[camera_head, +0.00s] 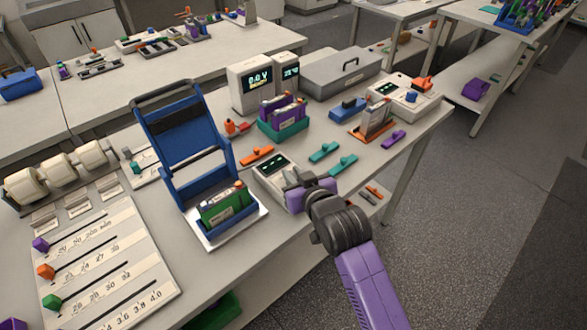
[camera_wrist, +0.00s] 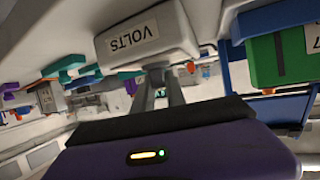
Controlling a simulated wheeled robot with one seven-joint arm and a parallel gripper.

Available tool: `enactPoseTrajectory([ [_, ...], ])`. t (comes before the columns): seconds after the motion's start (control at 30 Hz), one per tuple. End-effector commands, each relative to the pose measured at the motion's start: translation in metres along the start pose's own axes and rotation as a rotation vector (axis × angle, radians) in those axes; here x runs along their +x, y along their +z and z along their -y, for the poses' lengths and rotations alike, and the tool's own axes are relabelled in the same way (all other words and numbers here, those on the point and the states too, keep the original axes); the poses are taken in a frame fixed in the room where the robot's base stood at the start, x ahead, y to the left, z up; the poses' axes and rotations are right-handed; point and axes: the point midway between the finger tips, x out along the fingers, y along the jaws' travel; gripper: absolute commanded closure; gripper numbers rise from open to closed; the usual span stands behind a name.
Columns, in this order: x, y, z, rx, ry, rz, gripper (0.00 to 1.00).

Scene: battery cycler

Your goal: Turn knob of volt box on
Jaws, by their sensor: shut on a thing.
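The volt box (camera_head: 275,170) is a small pale box with a dark display with green marks, near the table's front edge. In the wrist view the box (camera_wrist: 150,38) fills the upper middle, its VOLTS label upside down. My gripper (camera_head: 300,192) is at the box's near right side in the head view and covers part of it. In the wrist view my gripper's fingers (camera_wrist: 157,78) reach to the box's face and are closed together there. The knob itself is hidden between or behind the fingers, so its turned position cannot be seen.
A blue stand (camera_head: 215,210) holding a green pack is close to the left of the box. Teal clips (camera_head: 325,152) and an orange clip (camera_head: 257,155) lie behind it. A similar pale device (camera_head: 405,97) stands at the back right. Open floor lies right of the table.

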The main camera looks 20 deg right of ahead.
Motion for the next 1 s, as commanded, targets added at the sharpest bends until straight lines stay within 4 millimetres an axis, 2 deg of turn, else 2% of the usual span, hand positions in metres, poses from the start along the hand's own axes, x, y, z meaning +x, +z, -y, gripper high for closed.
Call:
enactPoseTrajectory([
  [0.67,0.0004,0.0018,-0.0003,0.022,0.051,0.004,1.00],
  [0.7,0.0004,0.0019,-0.0003,0.022,0.051,0.004,0.81],
  [0.8,0.0004,0.0016,-0.0003,0.021,0.051,0.004,0.62],
  [1.0,0.0003,0.0010,-0.0002,0.021,0.050,0.002,0.62],
])
